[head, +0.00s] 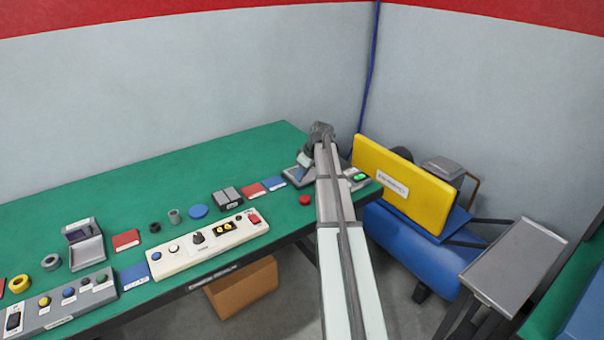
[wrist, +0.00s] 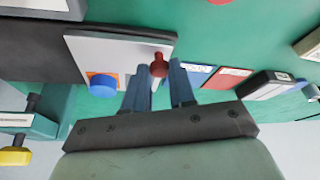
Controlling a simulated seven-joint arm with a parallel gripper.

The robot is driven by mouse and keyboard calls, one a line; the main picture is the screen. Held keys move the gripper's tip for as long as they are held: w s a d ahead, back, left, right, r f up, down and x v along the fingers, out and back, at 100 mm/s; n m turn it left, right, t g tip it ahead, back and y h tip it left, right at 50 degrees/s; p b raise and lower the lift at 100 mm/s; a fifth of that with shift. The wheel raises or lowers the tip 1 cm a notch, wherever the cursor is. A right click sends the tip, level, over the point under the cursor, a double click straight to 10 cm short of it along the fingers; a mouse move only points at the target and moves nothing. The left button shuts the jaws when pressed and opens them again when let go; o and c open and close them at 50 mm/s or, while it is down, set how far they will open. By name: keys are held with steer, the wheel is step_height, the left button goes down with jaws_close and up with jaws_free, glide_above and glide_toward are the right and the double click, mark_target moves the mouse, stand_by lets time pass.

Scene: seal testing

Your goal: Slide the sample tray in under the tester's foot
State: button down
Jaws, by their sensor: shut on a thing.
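My gripper (wrist: 159,76) is shut on a red knob (wrist: 158,62), which shows between its dark blue fingertips. The knob stands at the edge of a pale grey plate (wrist: 120,48), which looks like the sample tray. A blue round part (wrist: 102,85) and a small orange patch show at that plate's edge; the palm hides what lies beyond. In the head view, a grey device with a lit green display (head: 359,177), apparently the tester, sits at the bench's right end, partly behind my arm. I cannot make out its foot or its gap to the tray.
A red button (head: 305,199) and flat blue (head: 274,183) and red pads lie on the green bench (head: 120,185) near my arm. A cream control panel (head: 208,243) stands farther left. A yellow panel (head: 405,185) stands beyond the bench's right end. Bench behind the pads is clear.

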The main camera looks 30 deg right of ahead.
steer(key=d, duration=0.9)
steer(key=c, duration=0.9)
jaws_free()
steer(key=shift+c, duration=0.2)
steer(key=shift+r, duration=0.1)
steer(key=v, duration=1.3)
steer(key=shift+r, duration=0.3)
steer(key=shift+s, duration=0.15)
